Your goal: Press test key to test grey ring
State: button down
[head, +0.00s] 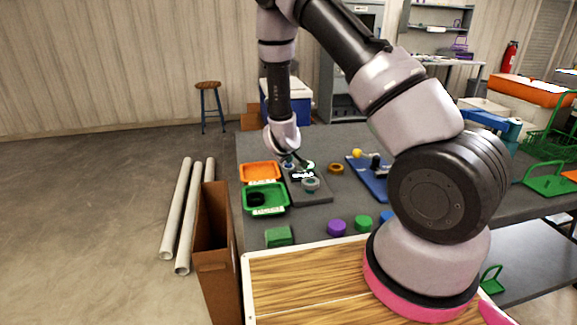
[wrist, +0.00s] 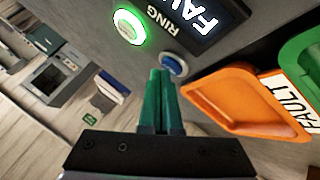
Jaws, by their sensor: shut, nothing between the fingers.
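The grey tester (head: 318,198) stands on the dark bench. A blue round key (wrist: 174,65) is on it, close beside my fingertips in the wrist view; I cannot tell whether they touch. A round white button with a glowing green rim (wrist: 128,26) is near it. The black display (wrist: 200,18) shows "RING" and part of a word starting "FAU". A grey ring (head: 310,184) sits on the tester's near part in the head view; it is outside the wrist view. My gripper (wrist: 161,72) has its green fingers shut and empty, pointing at the tester.
An orange tray (wrist: 232,122) marked "FAULT" lies left of the tester in the head view, with a green tray (head: 282,205) nearer. A brown ring (head: 336,168) and a blue board (head: 368,185) are on the right. Purple (head: 337,227) and green (head: 364,222) round pieces lie in front.

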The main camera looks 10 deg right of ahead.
aim_at(289, 166)
jog(key=shift+r, duration=0.5)
jog(key=shift+r, duration=2.55)
jog(key=shift+r, duration=0.1)
jog(key=s+d+r+m+g+y, duration=0.1)
jog(key=s+r+m+y, duration=0.3)
jog(key=r, duration=0.8)
jog(key=s+r+m+y, duration=0.1)
jog(key=s+r, duration=0.5)
jog(key=r, duration=0.5)
jog(key=s+d+r+m, duration=0.2)
jog(key=s+r, duration=0.3)
jog(key=s, duration=0.6)
jog(key=s+d+r+m, duration=0.2)
jog(key=s+r, duration=0.4)
jog(key=s, duration=0.6)
jog(key=shift+d+m+g, duration=0.3)
jog(key=shift+d, duration=0.15)
